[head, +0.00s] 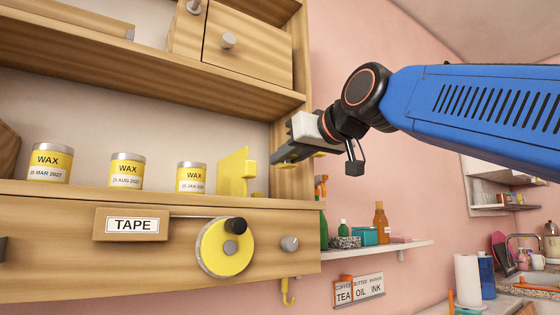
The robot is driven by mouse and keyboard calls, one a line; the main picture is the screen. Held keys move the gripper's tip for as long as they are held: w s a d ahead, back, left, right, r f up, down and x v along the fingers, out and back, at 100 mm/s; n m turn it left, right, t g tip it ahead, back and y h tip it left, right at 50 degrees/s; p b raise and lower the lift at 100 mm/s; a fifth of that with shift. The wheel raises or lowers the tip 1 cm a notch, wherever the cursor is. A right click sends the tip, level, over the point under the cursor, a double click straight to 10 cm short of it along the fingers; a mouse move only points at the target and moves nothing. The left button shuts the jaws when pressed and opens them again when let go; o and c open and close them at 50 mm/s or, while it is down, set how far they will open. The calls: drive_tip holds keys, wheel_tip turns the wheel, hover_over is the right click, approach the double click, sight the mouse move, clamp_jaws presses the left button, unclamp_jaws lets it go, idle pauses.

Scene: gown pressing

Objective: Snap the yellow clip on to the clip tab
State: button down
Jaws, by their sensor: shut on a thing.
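My gripper (284,157) reaches in from the right, at the right end of the wooden shelf. It is shut on a small yellow piece (288,166), which I take to be the yellow clip; the fingers hide most of it. An upright yellow plate (234,172) stands on the shelf just left of the fingertips. A small yellow block (250,169) shows at its right edge. I cannot tell for certain which of these is the clip tab. A narrow gap seems to lie between the fingertips and the plate.
Three yellow wax tins (191,178) stand along the shelf to the left. Below are a TAPE label (131,225), a yellow disc with a black knob (224,249) and a yellow hook (288,292). A white wall shelf (385,249) holds bottles. The cabinet's right side panel is close to my gripper.

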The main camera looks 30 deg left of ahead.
drive_tip(key=f+v, duration=0.2)
drive_tip(key=v, duration=1.3)
drive_tip(key=shift+s+d+f, duration=0.2)
drive_tip(key=shift+d, duration=0.15)
drive_tip(key=r+x, duration=0.1)
drive_tip(key=x, duration=0.5)
drive_tip(key=r+x, duration=0.1)
drive_tip(key=x, duration=0.6)
drive_tip(key=r+x, duration=0.1)
drive_tip(key=x, duration=0.5)
drive_tip(key=shift+w+a, duration=0.2)
drive_tip(key=shift+a, duration=0.2)
drive_tip(key=shift+f, duration=2.9)
drive_tip(key=shift+w+a+f, duration=0.1)
drive_tip(key=shift+a+f, duration=0.05)
drive_tip(key=shift+f, duration=0.25)
drive_tip(key=shift+f, duration=0.25)
drive_tip(key=c, duration=1.6)
unclamp_jaws()
drive_tip(key=v, duration=1.7)
drive_tip(key=shift+w+d+f, duration=0.1)
drive_tip(key=shift+d, duration=0.2)
